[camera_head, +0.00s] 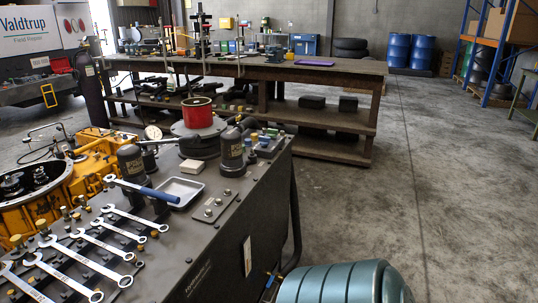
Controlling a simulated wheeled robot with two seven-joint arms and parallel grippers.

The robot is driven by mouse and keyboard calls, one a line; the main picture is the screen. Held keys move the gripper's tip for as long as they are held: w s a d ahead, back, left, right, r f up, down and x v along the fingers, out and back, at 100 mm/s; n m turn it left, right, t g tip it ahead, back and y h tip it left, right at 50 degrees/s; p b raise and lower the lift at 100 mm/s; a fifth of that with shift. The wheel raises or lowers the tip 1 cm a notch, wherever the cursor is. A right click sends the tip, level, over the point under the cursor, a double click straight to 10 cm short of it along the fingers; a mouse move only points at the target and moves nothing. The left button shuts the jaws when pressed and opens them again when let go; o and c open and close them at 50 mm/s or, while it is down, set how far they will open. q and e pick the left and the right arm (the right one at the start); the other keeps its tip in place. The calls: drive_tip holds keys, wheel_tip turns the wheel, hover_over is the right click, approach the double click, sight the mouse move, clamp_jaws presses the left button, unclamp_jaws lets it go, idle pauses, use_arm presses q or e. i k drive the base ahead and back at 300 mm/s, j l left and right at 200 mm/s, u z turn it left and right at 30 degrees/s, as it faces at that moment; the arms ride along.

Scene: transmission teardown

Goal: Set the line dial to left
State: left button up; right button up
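No dial in view is clearly readable as the line dial. A small round white-faced gauge (153,132) stands at the back left of the dark test bench (235,225), but its markings are too small to read. A metal plate with two round knobs or bolts (213,208) lies on the bench top near its right edge. Several small blue and yellow fittings (262,140) stand at the bench's back right corner. Neither of my grippers is in view.
Several wrenches (95,245) and a blue-handled tool (145,189) lie on the bench beside a metal tray (178,191). A yellow housing (90,165) stands left. A teal rounded tank (340,285) is front right. The floor (430,190) at right is clear.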

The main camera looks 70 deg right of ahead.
sight(264, 140)
drive_tip(key=k, duration=0.15)
drive_tip(key=z, duration=2)
drive_tip(key=i+l, duration=0.4)
